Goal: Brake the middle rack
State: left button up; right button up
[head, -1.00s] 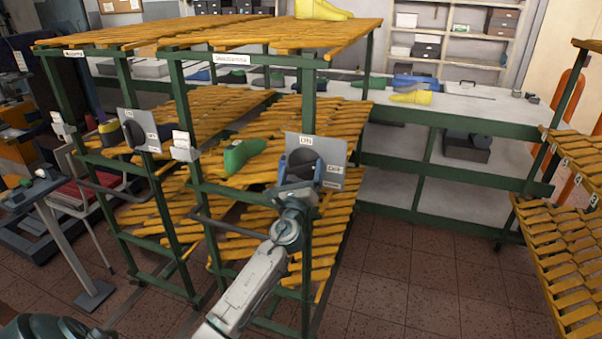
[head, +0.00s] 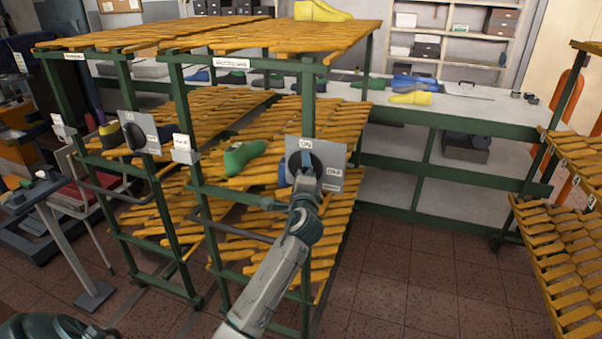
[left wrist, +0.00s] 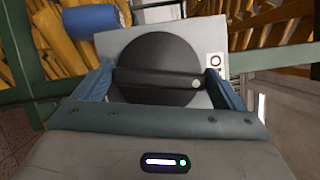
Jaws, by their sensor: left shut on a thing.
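The middle rack (head: 309,109) has green posts and orange slatted shelves. A grey panel (head: 332,158) with a round black knob (head: 303,166) is on its front right post. An ON label shows above the knob and a smaller label, hard to read, at right. My left gripper (head: 305,181) is at the knob. In the left wrist view its blue fingers (left wrist: 164,84) are shut on the knob (left wrist: 155,60), one on each side. The knob's bar lies across between them, its white dot at the right end, near the ON label.
A left rack (head: 168,105) with a similar panel (head: 150,136) stands beside it. Another rack (head: 572,215) is at far right. A green shoe last (head: 243,154) lies on the middle rack. A bench (head: 450,115) stands behind. Floor at right is clear.

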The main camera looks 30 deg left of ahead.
pick_arm(q)
jog(key=shift+n+g+h+p, duration=0.3)
jog(key=shift+n+g+p, duration=0.1)
jog(key=shift+n, duration=0.8)
jog(key=shift+f, duration=0.1)
jog(key=o, duration=0.7)
jog(key=shift+s+d, duration=0.1)
jog(key=b+v, duration=0.3)
jog(key=v, duration=0.7)
jog(key=shift+s+d, duration=0.15)
jog(key=shift+s, duration=0.1)
